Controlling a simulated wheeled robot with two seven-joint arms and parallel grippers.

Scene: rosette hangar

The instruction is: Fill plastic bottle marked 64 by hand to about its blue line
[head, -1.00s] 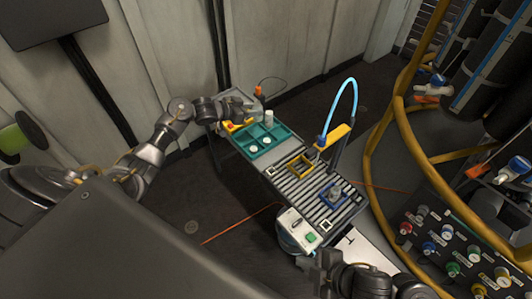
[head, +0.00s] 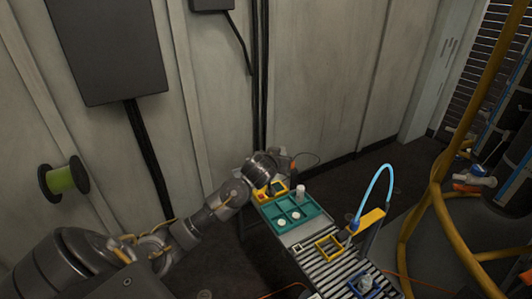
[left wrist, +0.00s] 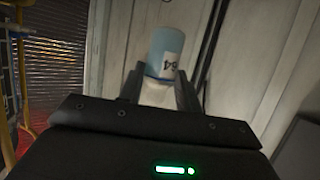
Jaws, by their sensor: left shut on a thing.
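The bottle marked 64 (left wrist: 165,52) shows in the left wrist view as a pale blue cylinder with a white label, a darker blue band and a whitish part between the fingers. My left gripper (left wrist: 160,90) is shut on it. In the head view my left gripper (head: 279,180) is by the far end of the teal tray (head: 285,231), small and partly hidden by its own wrist. A small white bottle-like thing (head: 300,192) shows at the tray's far right corner; I cannot tell if it is the held bottle. My right gripper is out of view.
A blue hose (head: 377,190) arches over a yellow arm (head: 368,220) beside the roller conveyor (head: 325,268). A yellow frame (head: 328,247) and a blue frame (head: 364,286) lie on the rollers. White discs lie in the tray. Yellow rails stand at right, a wall behind.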

